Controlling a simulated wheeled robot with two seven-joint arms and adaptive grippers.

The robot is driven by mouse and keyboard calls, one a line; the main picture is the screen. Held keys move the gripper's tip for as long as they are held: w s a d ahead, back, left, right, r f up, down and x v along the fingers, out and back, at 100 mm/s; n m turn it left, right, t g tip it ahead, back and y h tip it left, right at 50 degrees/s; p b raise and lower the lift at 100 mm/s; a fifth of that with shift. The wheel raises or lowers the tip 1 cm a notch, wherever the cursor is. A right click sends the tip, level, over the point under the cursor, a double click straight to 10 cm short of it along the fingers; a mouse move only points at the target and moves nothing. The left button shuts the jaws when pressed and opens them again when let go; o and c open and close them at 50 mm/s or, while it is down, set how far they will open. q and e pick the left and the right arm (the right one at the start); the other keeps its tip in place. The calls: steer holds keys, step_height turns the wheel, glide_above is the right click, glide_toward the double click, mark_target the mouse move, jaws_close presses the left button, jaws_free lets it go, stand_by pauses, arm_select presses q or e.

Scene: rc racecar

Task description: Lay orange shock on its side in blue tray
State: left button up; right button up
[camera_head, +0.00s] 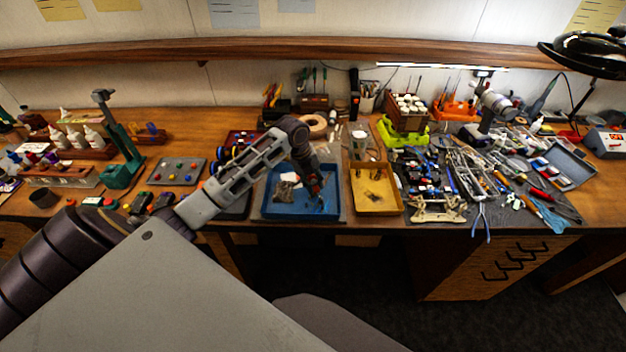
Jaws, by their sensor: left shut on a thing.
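The blue tray (288,211) sits on the workbench near its front edge, left of the yellow tray. My left arm comes in from the left and bends down over it. My left gripper (316,192) points down inside the blue tray's outline, toward its right side. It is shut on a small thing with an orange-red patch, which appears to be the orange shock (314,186). The gripper hides most of it, so I cannot tell its tilt or whether it touches the tray floor. My right gripper is not in view.
A small grey-brown item (287,181) lies in the blue tray's left part. The yellow tray (376,208) with small parts stands close on the right. Tools and car parts crowd the bench further right. A grey plate (177,171) with coloured pieces lies to the left.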

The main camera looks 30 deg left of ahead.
arm_select(q)
steer(key=o, duration=1.1)
steer(key=shift+v, duration=6)
steer(key=shift+s+f, duration=0.1)
